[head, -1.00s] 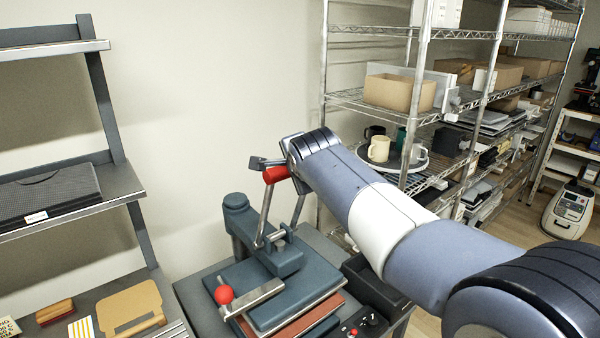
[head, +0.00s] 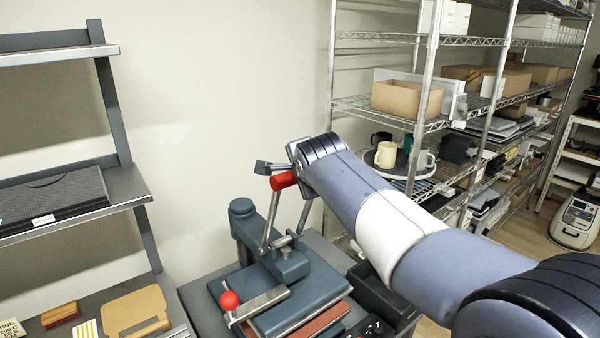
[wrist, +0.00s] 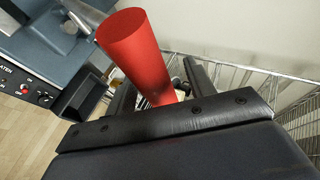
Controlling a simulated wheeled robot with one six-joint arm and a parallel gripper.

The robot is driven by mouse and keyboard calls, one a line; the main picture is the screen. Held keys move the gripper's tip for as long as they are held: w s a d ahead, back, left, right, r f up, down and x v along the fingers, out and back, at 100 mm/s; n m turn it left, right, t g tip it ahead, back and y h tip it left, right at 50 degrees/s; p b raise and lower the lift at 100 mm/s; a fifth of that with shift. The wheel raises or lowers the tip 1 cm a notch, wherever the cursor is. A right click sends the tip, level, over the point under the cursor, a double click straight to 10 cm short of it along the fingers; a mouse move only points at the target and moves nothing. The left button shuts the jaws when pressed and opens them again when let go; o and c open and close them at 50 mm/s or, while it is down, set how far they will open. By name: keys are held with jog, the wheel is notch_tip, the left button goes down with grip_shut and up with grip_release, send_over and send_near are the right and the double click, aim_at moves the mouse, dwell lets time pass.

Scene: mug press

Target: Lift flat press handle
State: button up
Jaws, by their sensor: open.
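The flat press (head: 285,268) stands on the bench at lower centre in the head view, with a dark blue-grey arm and upper plate. Its handle is a metal lever ending in a red cylindrical grip (head: 283,180), raised above the press. In the wrist view the red grip (wrist: 137,55) is large and runs down to between my gripper's dark fingers. My gripper (head: 266,168) is open at the red grip. I cannot tell whether the fingers touch it. A second, red ball knob (head: 229,300) sits at the press's front left.
A wire shelf (head: 425,110) with boxes, mugs and trays stands behind my arm on the right. A grey rack (head: 120,160) stands at the left. A black bin (head: 373,292) is just right of the press. The wall behind the handle is bare.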

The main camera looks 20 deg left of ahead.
jog(key=b+v, duration=0.2)
jog(key=v, duration=0.8)
jog(key=shift+s+r+b, duration=0.2)
jog(key=shift+s+b, duration=0.05)
jog(key=shift+b, duration=0.05)
jog(key=p+x, duration=0.3)
jog(key=x, duration=0.8)
jog(key=shift+d, duration=0.15)
jog(key=shift+s+d+f, duration=0.1)
jog(key=shift+s+d, duration=0.15)
